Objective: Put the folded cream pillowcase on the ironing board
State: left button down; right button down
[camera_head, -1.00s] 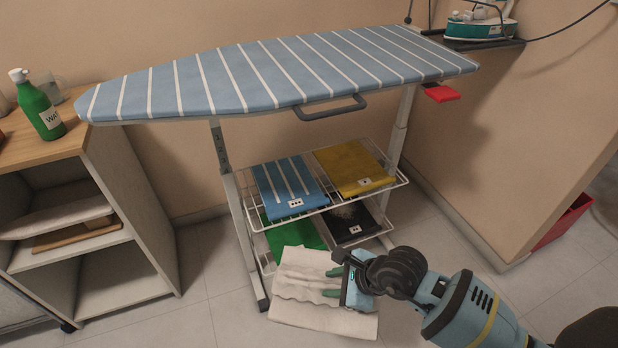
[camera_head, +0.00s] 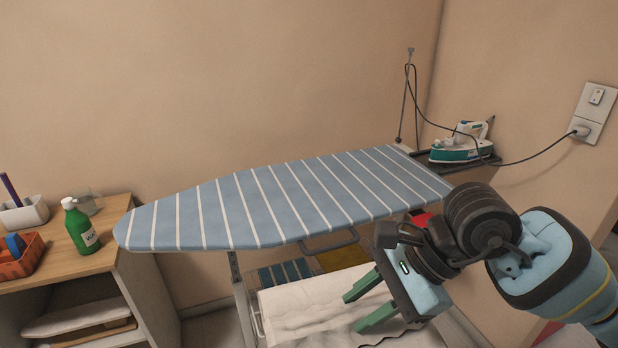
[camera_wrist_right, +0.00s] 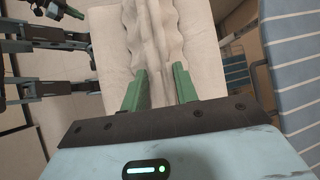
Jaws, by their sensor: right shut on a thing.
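The cream pillowcase (camera_head: 300,308) hangs in my right gripper in front of the ironing board, just below its near edge. My right gripper (camera_head: 360,305) is shut on it, with its green fingers over the cloth. In the right wrist view the cloth (camera_wrist_right: 118,50) is bunched into ridges between the fingertips (camera_wrist_right: 160,85). The ironing board (camera_head: 270,210) has a blue cover with white stripes, and its top is bare. It also shows at the right of the right wrist view (camera_wrist_right: 298,70). My left gripper is not in the head view.
An iron (camera_head: 460,145) sits on a rest at the board's right end, its cord running to a wall socket (camera_head: 585,130). A wooden shelf unit (camera_head: 40,272) at left holds a green bottle (camera_head: 80,226). A grey handle (camera_head: 330,244) sticks out under the board's near edge.

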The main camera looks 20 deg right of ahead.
aim_at(328, 187)
jog(key=i, duration=0.65)
jog(key=i+l+u, duration=0.1)
jog(key=i, duration=0.5)
jog(key=k+l+u, duration=0.5)
